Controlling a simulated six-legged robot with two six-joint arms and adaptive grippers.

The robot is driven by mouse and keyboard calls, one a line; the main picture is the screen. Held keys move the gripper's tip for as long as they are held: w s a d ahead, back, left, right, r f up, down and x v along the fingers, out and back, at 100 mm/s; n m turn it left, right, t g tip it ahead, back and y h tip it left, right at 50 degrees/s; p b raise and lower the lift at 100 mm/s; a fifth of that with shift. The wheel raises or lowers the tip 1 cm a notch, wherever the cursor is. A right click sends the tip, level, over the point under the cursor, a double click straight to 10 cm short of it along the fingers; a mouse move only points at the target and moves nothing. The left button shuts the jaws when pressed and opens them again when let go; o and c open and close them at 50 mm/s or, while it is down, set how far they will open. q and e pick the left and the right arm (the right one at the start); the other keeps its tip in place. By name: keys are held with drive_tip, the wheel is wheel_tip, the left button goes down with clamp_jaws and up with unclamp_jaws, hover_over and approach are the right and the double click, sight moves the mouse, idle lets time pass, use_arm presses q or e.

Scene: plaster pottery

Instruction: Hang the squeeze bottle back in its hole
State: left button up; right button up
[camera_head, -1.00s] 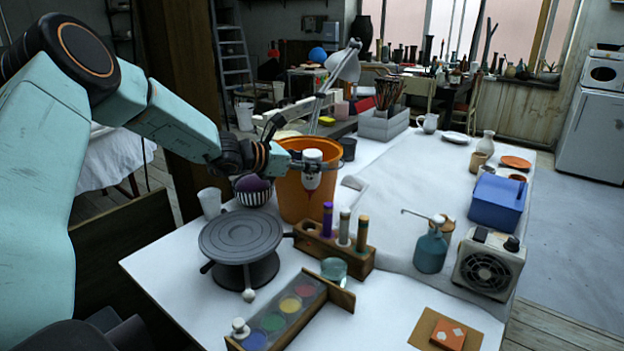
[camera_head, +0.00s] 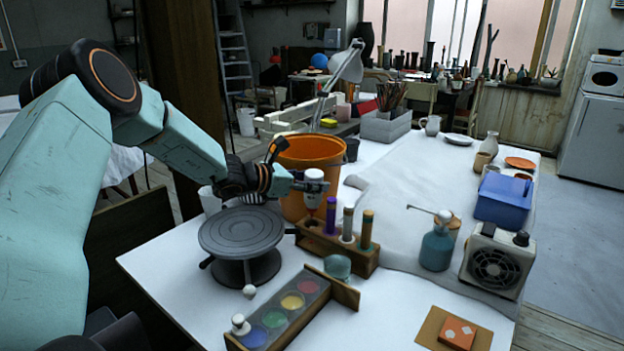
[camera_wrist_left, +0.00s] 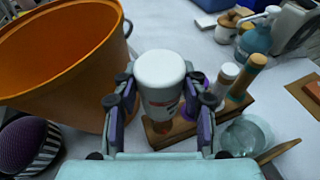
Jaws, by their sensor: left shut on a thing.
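The squeeze bottle (camera_head: 314,198) has a white base turned up and a red nozzle pointing down. My left gripper (camera_head: 312,184) is shut on it and holds it upside down over the left end of the wooden rack (camera_head: 360,260). In the left wrist view the bottle (camera_wrist_left: 160,68) sits between my two fingers, above the rack (camera_wrist_left: 183,133). The rack holds a purple tube (camera_head: 331,216), a pale-topped tube (camera_head: 348,224) and an orange-topped tube (camera_head: 366,229). The hole below the nozzle is hard to make out. My right gripper is out of view.
An orange bucket (camera_head: 300,155) stands just behind the held bottle. A grey turntable (camera_head: 241,232) is left of the rack, and a glass jar (camera_head: 337,267) and paint box (camera_head: 308,287) are in front. A blue pump bottle (camera_head: 436,248) stands to the right.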

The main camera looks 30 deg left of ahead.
sight(306, 201)
use_arm(q)
drive_tip(key=shift+a+f, duration=0.1)
drive_tip(key=shift+f, duration=0.05)
drive_tip(key=shift+b, duration=0.3)
idle(0.7)
drive_tip(key=shift+f+b, duration=2.25)
drive_tip(key=shift+b, duration=0.15)
drive_tip(key=shift+f+b, duration=0.35)
drive_tip(key=o, duration=0.7)
drive_tip(key=shift+o, duration=0.2)
drive_tip(key=shift+s, duration=0.15)
drive_tip(key=shift+v, duration=3.65)
